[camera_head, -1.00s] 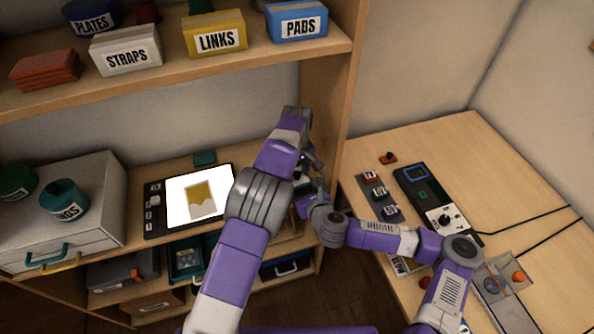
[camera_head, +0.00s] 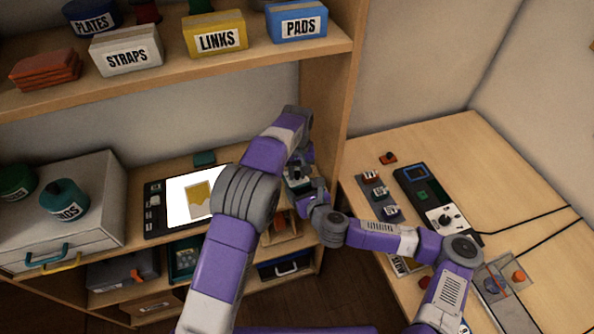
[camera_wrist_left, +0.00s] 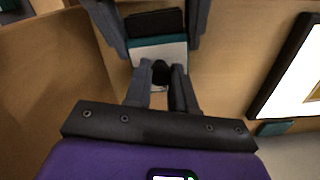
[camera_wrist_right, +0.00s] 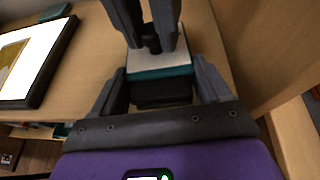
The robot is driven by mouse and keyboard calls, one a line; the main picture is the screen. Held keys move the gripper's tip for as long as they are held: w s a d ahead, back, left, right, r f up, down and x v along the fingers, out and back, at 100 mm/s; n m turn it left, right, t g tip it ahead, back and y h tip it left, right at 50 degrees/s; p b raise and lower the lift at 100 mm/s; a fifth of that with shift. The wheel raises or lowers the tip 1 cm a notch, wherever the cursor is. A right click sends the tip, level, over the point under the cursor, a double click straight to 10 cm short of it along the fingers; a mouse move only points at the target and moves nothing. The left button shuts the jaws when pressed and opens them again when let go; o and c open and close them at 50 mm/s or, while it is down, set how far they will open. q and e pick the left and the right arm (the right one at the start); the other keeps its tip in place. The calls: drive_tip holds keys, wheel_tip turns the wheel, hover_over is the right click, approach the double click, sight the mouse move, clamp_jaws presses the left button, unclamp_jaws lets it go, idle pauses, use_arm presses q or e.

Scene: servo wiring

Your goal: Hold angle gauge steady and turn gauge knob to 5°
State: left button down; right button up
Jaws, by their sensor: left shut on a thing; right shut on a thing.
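The angle gauge has a pale face, a teal band and a dark base. It shows in the left wrist view (camera_wrist_left: 158,41) and the right wrist view (camera_wrist_right: 160,73), and is partly hidden between the grippers in the head view (camera_head: 297,184). My left gripper (camera_wrist_left: 161,72) is shut on the black gauge knob (camera_wrist_right: 151,42), which stands up from the face. My right gripper (camera_wrist_right: 163,90) is shut around the gauge body, one finger on each side. The scale and pointer cannot be read.
The gauge is at the right end of the wooden shelf, near an upright panel (camera_head: 336,110). A tablet with a lit screen (camera_head: 178,205) lies to its left, with a small teal block (camera_head: 205,158) behind. At the right, a desk (camera_head: 470,150) carries a controller (camera_head: 425,195) and cables.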

sight(297, 173)
use_arm(q)
drive_tip(key=c, duration=0.9)
unclamp_jaws()
drive_tip(key=shift+r, duration=0.15)
wheel_tip(297, 173, up, 12)
drive_tip(key=shift+f, duration=0.1)
use_arm(e)
drive_tip(key=o, duration=1.1)
drive_tip(key=shift+c, duration=0.2)
